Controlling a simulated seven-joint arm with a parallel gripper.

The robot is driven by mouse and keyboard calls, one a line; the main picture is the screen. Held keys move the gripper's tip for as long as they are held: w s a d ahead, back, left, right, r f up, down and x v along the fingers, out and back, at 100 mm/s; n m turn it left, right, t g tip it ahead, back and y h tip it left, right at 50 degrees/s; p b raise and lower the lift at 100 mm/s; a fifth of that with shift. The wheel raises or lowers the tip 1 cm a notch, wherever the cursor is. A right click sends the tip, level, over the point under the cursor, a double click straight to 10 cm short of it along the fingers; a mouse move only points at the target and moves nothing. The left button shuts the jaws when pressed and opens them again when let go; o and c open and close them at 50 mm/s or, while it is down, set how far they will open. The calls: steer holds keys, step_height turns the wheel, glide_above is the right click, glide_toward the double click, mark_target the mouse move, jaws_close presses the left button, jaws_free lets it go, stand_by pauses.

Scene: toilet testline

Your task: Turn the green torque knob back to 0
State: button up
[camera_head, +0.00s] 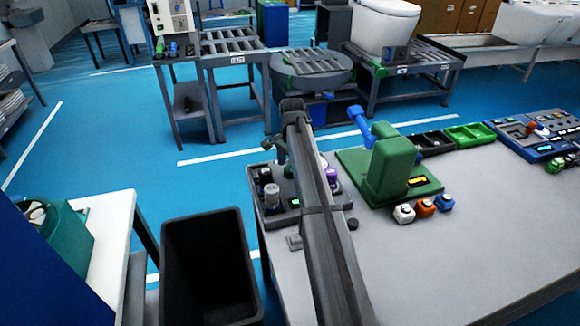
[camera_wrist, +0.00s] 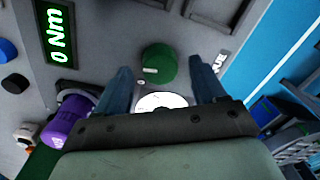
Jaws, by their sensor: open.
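The green knob (camera_wrist: 158,63) stands on a grey panel in the wrist view. It is round, with a short white mark on its lower left side. A lit display (camera_wrist: 58,32) to its left shows green characters that look like "0 Nm". My gripper (camera_wrist: 160,72) is open, its two blue-grey fingers either side of the knob's near edge, with gaps to both sides. I cannot tell how far above the panel the fingertips are. A white disc (camera_wrist: 160,101) shows between the fingers. In the head view my arm covers part of the panel, and I cannot make out the knob there.
A purple cylinder (camera_wrist: 70,118) lies close left of my fingers; it also shows in the head view (camera_head: 331,176). A green block fixture (camera_head: 395,165) stands right of my arm. White, orange and blue pieces sit before it. The table front (camera_head: 470,240) is clear.

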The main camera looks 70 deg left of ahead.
steer(key=shift+f, duration=0.55)
steer(key=shift+c, duration=0.3)
steer(key=c, duration=1)
